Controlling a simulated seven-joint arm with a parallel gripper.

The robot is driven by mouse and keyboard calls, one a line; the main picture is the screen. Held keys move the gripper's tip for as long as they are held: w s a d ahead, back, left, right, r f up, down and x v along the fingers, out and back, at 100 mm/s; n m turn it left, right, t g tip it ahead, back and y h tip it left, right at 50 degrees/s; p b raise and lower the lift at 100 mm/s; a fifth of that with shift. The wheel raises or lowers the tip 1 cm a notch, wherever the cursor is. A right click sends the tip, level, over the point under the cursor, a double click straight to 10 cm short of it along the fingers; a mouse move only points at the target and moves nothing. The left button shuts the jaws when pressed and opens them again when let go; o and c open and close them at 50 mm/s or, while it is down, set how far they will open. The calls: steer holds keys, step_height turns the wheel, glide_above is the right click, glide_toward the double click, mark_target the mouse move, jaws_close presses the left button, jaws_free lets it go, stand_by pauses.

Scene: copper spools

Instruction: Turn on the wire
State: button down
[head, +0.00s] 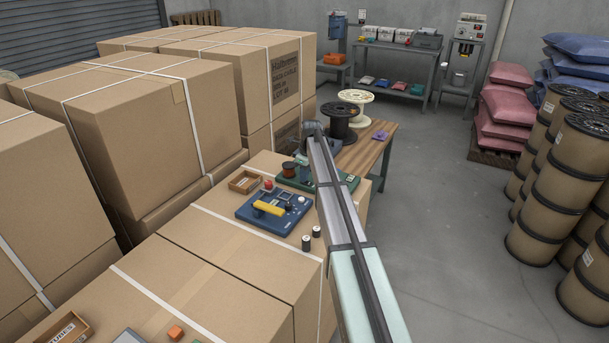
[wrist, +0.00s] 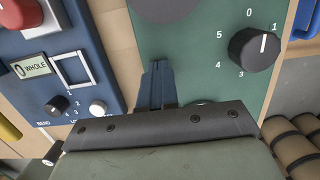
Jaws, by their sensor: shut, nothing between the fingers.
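In the wrist view my gripper (wrist: 158,82) is shut and empty, its fingers together over the green panel (wrist: 190,45). A black numbered knob (wrist: 256,48) is on this panel, right of the fingers and apart from them. Its white mark points up, toward the 0 and 1 side; the exact setting is unclear. The head view shows the green panel (head: 345,184) partly behind my arm, with a dark copper-coloured spool (head: 289,170) at its left end. The fingers are hidden there. A blue panel (head: 262,222) stands beside it; its display (wrist: 31,68) reads "0 WHOLE".
The blue panel carries a yellow bar (head: 268,208), a small dark knob (wrist: 57,105), a white button (wrist: 98,108) and a red button (wrist: 37,15). A wooden tray (head: 244,181) and two small cylinders (head: 306,243) lie nearby. Tall cartons (head: 150,100) crowd the left.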

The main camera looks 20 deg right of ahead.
mark_target(309, 183)
steer(key=shift+w+a+f, duration=0.25)
steer(key=shift+a+f, duration=0.2)
steer(key=shift+f, duration=0.15)
steer(key=shift+a, duration=0.1)
steer(key=shift+s+d, duration=0.55)
steer(key=shift+d, duration=0.05)
steer(key=shift+s+d+r, duration=0.1)
steer(key=shift+r, duration=0.1)
step_height(309, 183, up, 14)
steer(key=w+a, duration=0.2)
steer(key=w, duration=0.1)
steer(key=s+d, duration=0.3)
steer(key=s, duration=0.1)
steer(key=f, duration=0.4)
steer(key=w+a+f, duration=0.1)
steer(key=f, duration=0.8)
steer(key=shift+w+a, duration=0.15)
steer(key=shift+w, duration=0.2)
